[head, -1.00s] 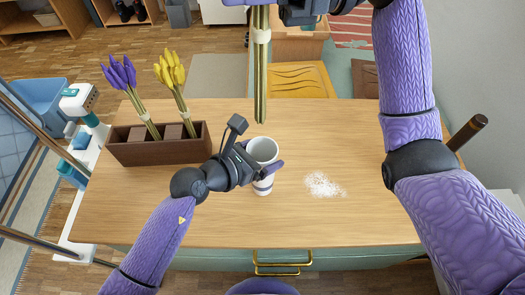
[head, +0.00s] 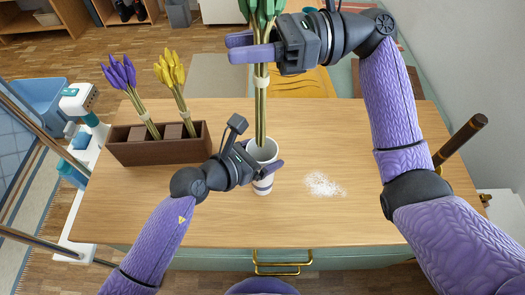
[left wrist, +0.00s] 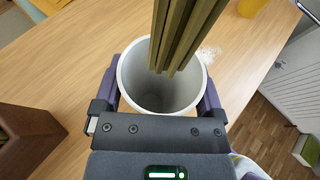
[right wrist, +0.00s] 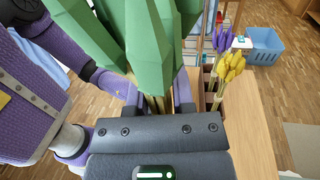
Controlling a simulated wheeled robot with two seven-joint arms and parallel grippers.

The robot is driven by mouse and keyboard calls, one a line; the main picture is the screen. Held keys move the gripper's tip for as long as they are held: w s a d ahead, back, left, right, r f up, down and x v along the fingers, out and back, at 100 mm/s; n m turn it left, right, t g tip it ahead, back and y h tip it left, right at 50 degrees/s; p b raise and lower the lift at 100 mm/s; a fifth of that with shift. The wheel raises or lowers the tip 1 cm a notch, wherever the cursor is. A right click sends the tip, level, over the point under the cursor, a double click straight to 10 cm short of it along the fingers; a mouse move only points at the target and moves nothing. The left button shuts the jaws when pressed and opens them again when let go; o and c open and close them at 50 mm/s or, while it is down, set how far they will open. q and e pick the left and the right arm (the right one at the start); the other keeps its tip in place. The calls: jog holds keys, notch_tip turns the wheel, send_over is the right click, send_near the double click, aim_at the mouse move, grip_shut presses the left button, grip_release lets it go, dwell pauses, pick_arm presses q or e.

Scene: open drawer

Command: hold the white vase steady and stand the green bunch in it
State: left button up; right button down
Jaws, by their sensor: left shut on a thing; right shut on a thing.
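The white vase (head: 263,187) stands upright on the table, and my left gripper (head: 268,171) is shut on it from the left. Its open mouth also shows in the left wrist view (left wrist: 135,88). The green bunch (head: 261,112) hangs upright above it, stems down, with a pale band around the stems. My right gripper (head: 242,48) is shut on the stems just below the green heads, which also show in the right wrist view (right wrist: 150,50). The stem ends are over the vase mouth, towards its far side in the left wrist view. I cannot tell whether they are below the rim.
A brown planter box (head: 160,152) with purple flowers (head: 122,72) and yellow flowers (head: 170,70) stands left on the table. White grains (head: 322,185) lie right of the vase. A brown rod (head: 460,140) sticks out at the right edge. The table's front right is clear.

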jog(key=shift+f, duration=2.95)
jog(key=shift+c, duration=2)
grip_release()
jog(key=shift+d, duration=0.1)
jog(key=v, duration=1.1)
jog(key=shift+d, duration=0.4)
